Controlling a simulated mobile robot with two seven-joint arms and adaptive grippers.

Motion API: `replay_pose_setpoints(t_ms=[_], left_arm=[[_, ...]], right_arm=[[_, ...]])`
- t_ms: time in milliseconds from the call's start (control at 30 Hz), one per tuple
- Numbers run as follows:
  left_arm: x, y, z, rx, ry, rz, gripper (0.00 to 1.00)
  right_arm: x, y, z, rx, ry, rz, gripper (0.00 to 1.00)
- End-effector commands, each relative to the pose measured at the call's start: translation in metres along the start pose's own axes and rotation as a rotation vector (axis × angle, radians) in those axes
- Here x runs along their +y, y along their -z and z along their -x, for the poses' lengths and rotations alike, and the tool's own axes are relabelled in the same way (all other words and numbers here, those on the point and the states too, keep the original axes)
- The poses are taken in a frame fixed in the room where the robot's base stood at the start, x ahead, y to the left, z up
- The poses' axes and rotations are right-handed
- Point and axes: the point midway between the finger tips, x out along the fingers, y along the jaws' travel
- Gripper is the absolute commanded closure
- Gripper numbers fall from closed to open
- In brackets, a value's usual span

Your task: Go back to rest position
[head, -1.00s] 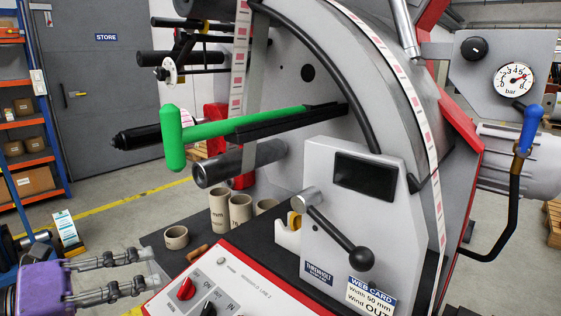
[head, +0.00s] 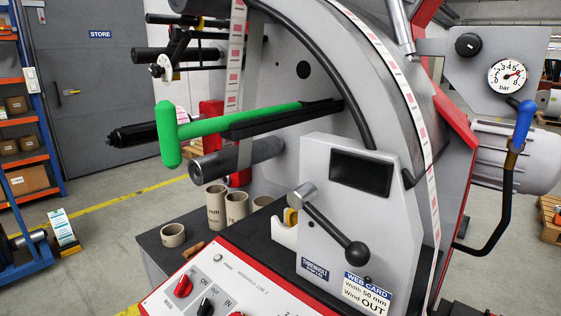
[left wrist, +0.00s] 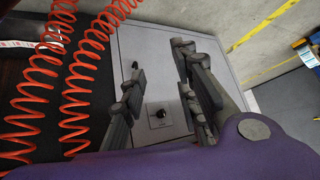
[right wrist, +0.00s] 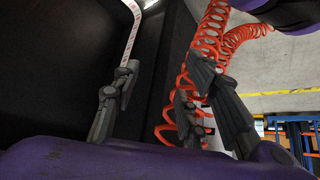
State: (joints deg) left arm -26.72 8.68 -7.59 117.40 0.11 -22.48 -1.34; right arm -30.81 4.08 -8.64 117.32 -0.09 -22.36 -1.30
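My left gripper (left wrist: 160,72) shows only in the left wrist view, with its dark fingers spread apart and nothing between them. Behind it are a grey cabinet front with a black knob (left wrist: 159,114) and coiled orange hoses (left wrist: 85,75). My right gripper (right wrist: 168,75) shows in the right wrist view, also with fingers apart and empty. Orange coils (right wrist: 212,30) and a pale strip of labels (right wrist: 132,30) are beyond its fingers. Neither gripper is in the head view.
The label rewinder (head: 300,100) fills the middle of the head view, with a green T-handle (head: 168,135), a black-knobbed lever (head: 335,225) and a red-edged control panel (head: 230,285). Cardboard cores (head: 215,208) stand on its dark deck.

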Motion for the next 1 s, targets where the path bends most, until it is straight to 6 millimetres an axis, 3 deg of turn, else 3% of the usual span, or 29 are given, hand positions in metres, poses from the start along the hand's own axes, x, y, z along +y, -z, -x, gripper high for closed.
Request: replay_pose_setpoints(t_ms=[67, 133, 300, 700, 1000], left_arm=[[0.024, -0.018, 0.01, -0.034, -0.006, 0.073, 0.71], [0.026, -0.031, 0.023, -0.063, 0.005, 0.098, 0.71], [0.024, 0.0, 0.043, -0.038, -0.002, 0.097, 0.71], [0.018, 0.083, 0.084, 0.06, -0.007, 0.114, 0.71], [0.018, 0.082, 0.085, 0.057, -0.009, 0.116, 0.71]], right_arm=[[0.0, 0.002, -0.001, 0.004, 0.001, 0.0, 0.6], [0.0, 0.012, 0.001, 0.018, 0.001, 0.0, 0.6], [0.001, 0.051, 0.023, 0.058, 0.003, -0.006, 0.6], [-0.004, 0.108, 0.074, 0.114, 0.018, -0.027, 0.6], [-0.002, 0.104, 0.075, 0.106, 0.018, -0.023, 0.6]])
